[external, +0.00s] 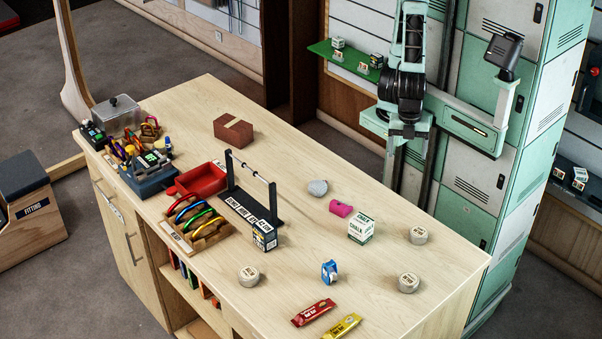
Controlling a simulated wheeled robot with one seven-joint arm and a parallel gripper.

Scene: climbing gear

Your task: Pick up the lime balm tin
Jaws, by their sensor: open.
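Three small round pale grey-beige tins stand on the wooden table. One tin (418,235) is near the right back edge, one tin (408,283) is nearer the front right, and one tin (249,277) is near the front edge at left. Their lid print is too small to read, so I cannot tell which is the lime balm tin. None looks clearly lime in colour. My gripper (404,145) hangs open at the back of the table, above and apart from all three tins. Nothing shows between its fingers.
A chalk box (361,229), a pink item (341,208), a grey lump (317,187) and a blue tape dispenser (329,271) stand among the tins. Red (313,313) and yellow (342,327) bars lie in front. A black rack (252,205) rises mid-table. The right end has bare room.

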